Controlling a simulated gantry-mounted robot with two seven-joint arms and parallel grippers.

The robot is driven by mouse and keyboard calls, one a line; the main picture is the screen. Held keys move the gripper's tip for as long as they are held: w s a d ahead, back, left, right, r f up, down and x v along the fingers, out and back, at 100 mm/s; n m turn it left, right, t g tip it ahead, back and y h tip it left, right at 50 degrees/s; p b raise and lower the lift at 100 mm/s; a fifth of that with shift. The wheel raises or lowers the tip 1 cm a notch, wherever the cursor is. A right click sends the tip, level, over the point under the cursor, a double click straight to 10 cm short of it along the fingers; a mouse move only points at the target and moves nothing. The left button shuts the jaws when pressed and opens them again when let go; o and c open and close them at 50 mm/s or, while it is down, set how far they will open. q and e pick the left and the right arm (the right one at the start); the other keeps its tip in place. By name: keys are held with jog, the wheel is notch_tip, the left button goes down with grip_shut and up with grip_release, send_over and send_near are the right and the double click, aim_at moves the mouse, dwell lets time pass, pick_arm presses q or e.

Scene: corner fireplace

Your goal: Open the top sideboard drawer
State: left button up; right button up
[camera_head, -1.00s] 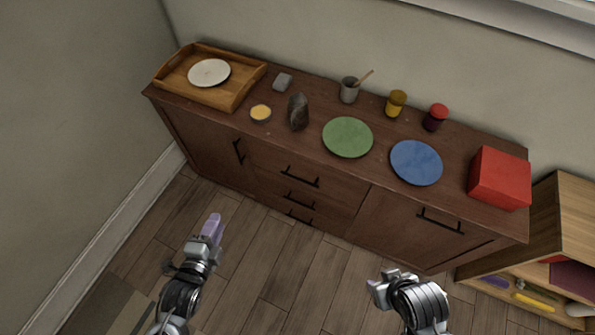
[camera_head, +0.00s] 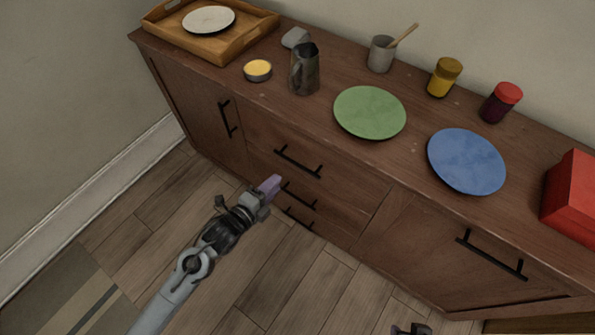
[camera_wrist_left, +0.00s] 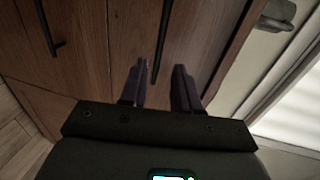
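The wooden sideboard (camera_head: 225,150) has a stack of drawers in its middle, all shut. The top drawer (camera_head: 335,180) carries a black bar handle (camera_head: 298,163). My left gripper (camera_head: 272,185) is in front of the drawers, just below and left of that handle in the head view. In the left wrist view, its two purple fingers (camera_wrist_left: 160,88) are apart with nothing gripped. A black bar handle (camera_wrist_left: 161,40), apparently the top drawer's, lies ahead between the finger lines; contact cannot be told. My right gripper (camera_head: 410,329) barely shows at the bottom edge.
Lower drawer handles (camera_head: 299,195) and the left door handle (camera_head: 227,119) are close to my left gripper. The floor in front is clear.

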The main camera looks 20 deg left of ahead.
aim_at(296, 163)
pick_arm(q)
jog(key=shift+b+x, duration=2.2)
jog(key=shift+x, duration=3.4)
jog(key=shift+d+r, duration=0.1)
grip_shut()
